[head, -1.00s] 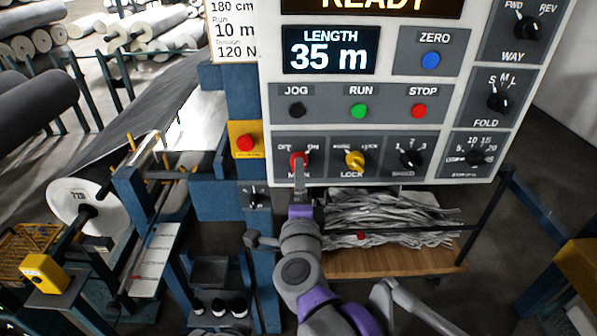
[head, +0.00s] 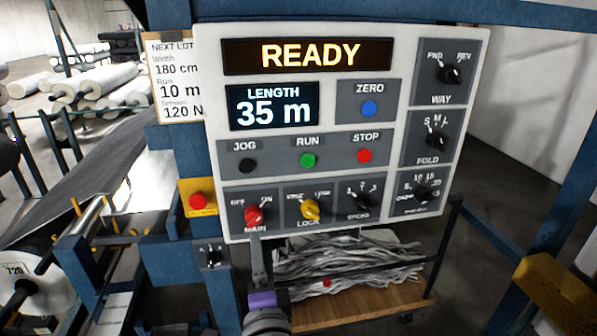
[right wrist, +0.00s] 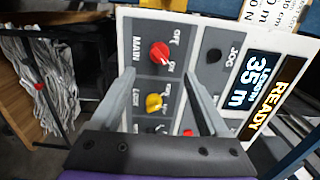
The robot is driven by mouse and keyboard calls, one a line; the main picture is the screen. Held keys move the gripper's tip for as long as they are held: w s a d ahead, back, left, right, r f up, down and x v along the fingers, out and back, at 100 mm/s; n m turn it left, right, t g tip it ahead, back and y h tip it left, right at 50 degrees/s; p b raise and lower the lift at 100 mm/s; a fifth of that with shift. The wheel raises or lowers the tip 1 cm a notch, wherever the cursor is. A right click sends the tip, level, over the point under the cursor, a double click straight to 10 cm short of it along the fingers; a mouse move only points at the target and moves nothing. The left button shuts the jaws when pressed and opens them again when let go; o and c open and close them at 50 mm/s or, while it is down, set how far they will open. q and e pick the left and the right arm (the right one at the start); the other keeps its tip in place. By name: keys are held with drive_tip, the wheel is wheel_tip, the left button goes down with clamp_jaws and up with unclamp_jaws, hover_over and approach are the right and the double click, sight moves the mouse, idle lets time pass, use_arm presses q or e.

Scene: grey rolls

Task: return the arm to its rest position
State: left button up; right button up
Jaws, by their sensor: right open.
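My right gripper (head: 256,240) is just below the red MAIN knob (head: 254,215) on the control panel (head: 213,130), apart from it. The right wrist view shows the two fingers (right wrist: 162,78) spread wide with nothing between them touching. The MAIN knob also shows there (right wrist: 160,54), turned towards ON. My right arm (head: 266,318) comes up from the bottom of the head view. My left gripper is in neither current view.
The panel display reads READY (head: 310,56) and the length display 35 m (head: 273,107). The yellow LOCK knob (head: 311,210) is right of MAIN. A red button on a yellow box (head: 198,201) is left. A wooden shelf (head: 370,311) holding grey strips lies below the panel.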

drive_tip(key=s+d+f+n+g+h, duration=0.1)
drive_tip(key=s+d+f+n+g, duration=0.3)
drive_tip(key=d+f, duration=0.4)
drive_tip(key=s+d+f+n+g+h+p, duration=0.1)
drive_tip(key=s+d+f+n+g+h, duration=0.1)
drive_tip(key=s+d+f+n+g, duration=0.2)
drive_tip(key=s+d+f+n+g+h+p, duration=0.1)
drive_tip(key=s+d+f+n, duration=0.5)
drive_tip(key=d+f, duration=0.6)
drive_tip(key=s+d+g+h, duration=0.1)
drive_tip(key=s+d+g, duration=0.1)
drive_tip(key=d, duration=0.3)
drive_tip(key=shift+s+f+g, duration=0.15)
drive_tip(key=shift+g, duration=0.25)
drive_tip(key=shift+d, duration=0.1)
